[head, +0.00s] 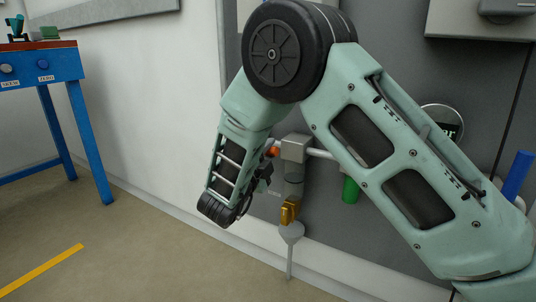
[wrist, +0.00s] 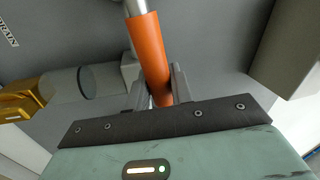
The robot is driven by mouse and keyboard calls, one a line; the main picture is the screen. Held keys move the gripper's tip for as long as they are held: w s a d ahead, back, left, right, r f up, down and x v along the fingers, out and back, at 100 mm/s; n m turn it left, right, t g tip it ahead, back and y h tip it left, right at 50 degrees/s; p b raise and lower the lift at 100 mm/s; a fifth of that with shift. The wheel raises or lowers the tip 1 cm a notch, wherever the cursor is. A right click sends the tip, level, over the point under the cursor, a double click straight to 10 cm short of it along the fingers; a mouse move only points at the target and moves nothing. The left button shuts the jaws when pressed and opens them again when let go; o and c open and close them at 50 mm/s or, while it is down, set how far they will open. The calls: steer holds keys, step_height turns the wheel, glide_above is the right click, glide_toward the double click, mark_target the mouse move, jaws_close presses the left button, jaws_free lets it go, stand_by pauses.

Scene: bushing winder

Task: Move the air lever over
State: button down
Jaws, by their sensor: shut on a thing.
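The air lever is an orange handle on a metal rod. In the wrist view the orange handle (wrist: 149,50) stands between the two grey fingers of my gripper (wrist: 158,88), which is shut on its lower end. In the head view only a small orange part of the lever (head: 272,152) shows, beside a grey valve block (head: 295,149). My gripper (head: 262,178) is there mostly hidden behind my wrist, close to the wall panel.
Below the block are a clear bowl, a brass fitting (head: 289,213) and a grey funnel (head: 291,232). A green handle (head: 350,190) and a blue handle (head: 517,176) are to the right. A blue bench (head: 40,68) stands at the left; the floor between is clear.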

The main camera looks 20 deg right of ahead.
steer(key=shift+a+f, duration=0.1)
steer(key=shift+f, duration=0.05)
steer(key=c, duration=1.3)
jaws_free()
steer(key=p+v, duration=0.5)
steer(key=v, duration=1.2)
steer(key=shift+s+a, duration=0.15)
steer(key=shift+s, duration=0.05)
